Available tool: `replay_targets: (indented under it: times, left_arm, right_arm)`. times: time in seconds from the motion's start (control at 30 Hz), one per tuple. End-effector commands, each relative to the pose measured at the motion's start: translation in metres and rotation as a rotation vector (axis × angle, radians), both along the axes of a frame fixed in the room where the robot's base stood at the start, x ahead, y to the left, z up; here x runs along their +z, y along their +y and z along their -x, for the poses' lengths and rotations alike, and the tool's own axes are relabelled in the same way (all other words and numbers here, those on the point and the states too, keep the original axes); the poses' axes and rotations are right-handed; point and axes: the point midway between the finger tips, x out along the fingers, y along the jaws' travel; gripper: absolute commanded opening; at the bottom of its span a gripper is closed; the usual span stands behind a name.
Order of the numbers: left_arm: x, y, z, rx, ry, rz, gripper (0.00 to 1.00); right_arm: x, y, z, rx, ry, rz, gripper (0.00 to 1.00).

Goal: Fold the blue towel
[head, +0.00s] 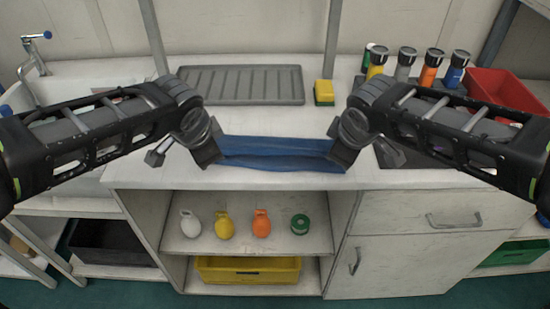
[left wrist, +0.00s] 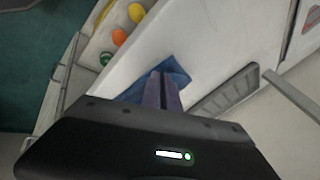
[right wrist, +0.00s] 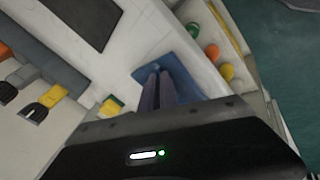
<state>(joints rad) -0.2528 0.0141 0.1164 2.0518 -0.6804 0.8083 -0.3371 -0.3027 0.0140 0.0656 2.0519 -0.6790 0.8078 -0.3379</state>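The blue towel (head: 275,152) lies as a long narrow strip along the front edge of the counter, with a dark crease running along it. My left gripper (head: 209,158) is at its left end and my right gripper (head: 340,157) at its right end. In the left wrist view the fingers are close together over the towel (left wrist: 177,74). The right wrist view likewise shows closed fingers over the towel (right wrist: 180,70). Both grippers appear shut on the towel's ends; the fingertips' contact with the cloth is partly hidden.
Behind the towel are a grey ribbed drain tray (head: 240,85), a yellow sponge (head: 324,92), several bottles (head: 430,68) and a red bin (head: 505,90). A sink tap (head: 35,58) stands at left. The shelf below holds small colored items and a yellow crate (head: 248,270).

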Motion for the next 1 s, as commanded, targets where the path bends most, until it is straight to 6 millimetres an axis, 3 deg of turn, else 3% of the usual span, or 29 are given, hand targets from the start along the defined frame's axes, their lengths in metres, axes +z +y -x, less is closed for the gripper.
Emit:
replay_targets:
  times: [0.07, 0.1, 0.5, 0.73, 1.0]
  left_arm:
    - [0.0, 0.001, 0.0, 0.002, 0.002, -0.002, 0.0]
    - [0.0, 0.001, 0.0, 0.002, 0.002, -0.002, 0.07]
    - [0.0, 0.0, 0.0, 0.001, 0.002, -0.001, 0.4]
    - [0.009, 0.0, 0.003, 0.0, 0.0, 0.0, 0.4]
    - [0.047, 0.0, 0.024, 0.0, -0.003, 0.001, 0.4]
  right_arm:
    - [0.0, -0.001, 0.0, -0.002, 0.002, 0.002, 0.0]
    - [0.0, -0.001, 0.0, -0.002, 0.002, 0.002, 0.07]
    - [0.0, 0.0, 0.0, -0.001, 0.002, 0.001, 0.39]
    - [0.009, 0.0, 0.003, 0.0, 0.001, 0.001, 0.4]
    - [0.047, 0.0, 0.024, 0.0, -0.003, -0.001, 0.4]
